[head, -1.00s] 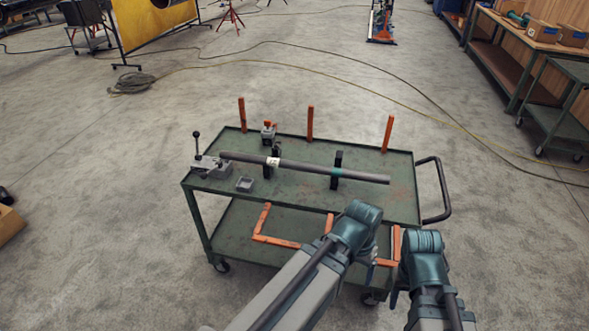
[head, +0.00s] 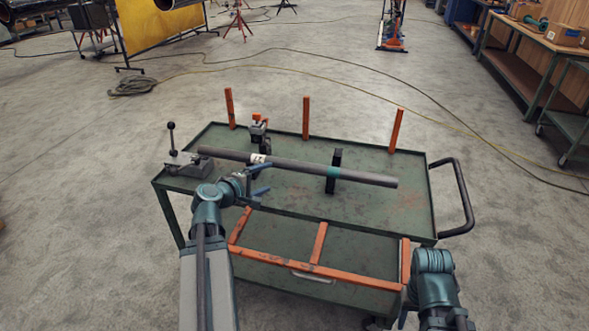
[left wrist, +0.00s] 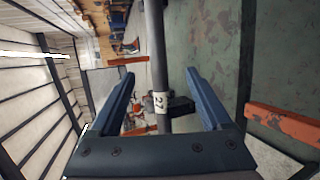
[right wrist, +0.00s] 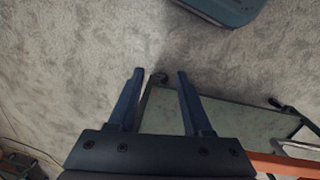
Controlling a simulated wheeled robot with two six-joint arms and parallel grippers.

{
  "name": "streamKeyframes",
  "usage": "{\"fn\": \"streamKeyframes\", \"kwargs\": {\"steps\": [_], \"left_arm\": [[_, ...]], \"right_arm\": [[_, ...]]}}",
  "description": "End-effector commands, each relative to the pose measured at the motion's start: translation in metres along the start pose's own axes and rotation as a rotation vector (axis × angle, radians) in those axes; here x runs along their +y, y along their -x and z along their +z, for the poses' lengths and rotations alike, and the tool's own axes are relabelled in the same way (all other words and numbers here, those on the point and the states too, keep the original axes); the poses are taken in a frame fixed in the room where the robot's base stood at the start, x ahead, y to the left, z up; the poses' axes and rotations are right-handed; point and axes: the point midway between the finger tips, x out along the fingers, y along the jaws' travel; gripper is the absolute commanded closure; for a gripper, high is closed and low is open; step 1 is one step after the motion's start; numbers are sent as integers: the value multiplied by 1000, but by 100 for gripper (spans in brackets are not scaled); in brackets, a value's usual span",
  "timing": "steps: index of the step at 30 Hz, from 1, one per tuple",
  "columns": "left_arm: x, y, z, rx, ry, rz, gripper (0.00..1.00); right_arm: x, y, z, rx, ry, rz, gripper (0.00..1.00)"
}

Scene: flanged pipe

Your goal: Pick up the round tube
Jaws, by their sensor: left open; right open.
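The long grey round tube (head: 300,167) lies across black supports on the green cart, with a white label near its left end and a teal band further right. My left gripper (head: 264,179) is open just in front of the labelled part. In the left wrist view the tube (left wrist: 156,55) runs lengthwise in line with the gap between the open fingers (left wrist: 160,77), with its "27" label showing; I see no grip on it. My right gripper is open and empty in the right wrist view (right wrist: 160,75), low beside the cart's front right, away from the tube.
The cart top (head: 290,205) has orange posts (head: 306,118) along its back edge and a lever clamp (head: 185,160) at its left. A black handle (head: 460,195) sticks out on the right. An orange-railed lower section (head: 320,255) is in front. Open floor surrounds the cart.

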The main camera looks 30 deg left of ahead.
Motion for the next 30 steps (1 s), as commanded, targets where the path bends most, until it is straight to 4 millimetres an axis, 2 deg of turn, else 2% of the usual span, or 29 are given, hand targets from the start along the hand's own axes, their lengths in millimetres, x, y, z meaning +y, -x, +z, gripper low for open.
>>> {"fn": "streamKeyframes", "kwargs": {"steps": [5,12,18,30], "left_arm": [[0,-4,-3,4,5,5,18],[-1,-48,-4,1,3,4,18],[0,-77,-3,1,3,3,18],[2,-89,-2,3,3,3,18]], "right_arm": [[0,-2,0,0,0,0,50],[-2,-18,-1,0,0,0,50],[-2,-26,-2,0,0,0,50],[-3,-29,-2,0,0,0,50]]}}
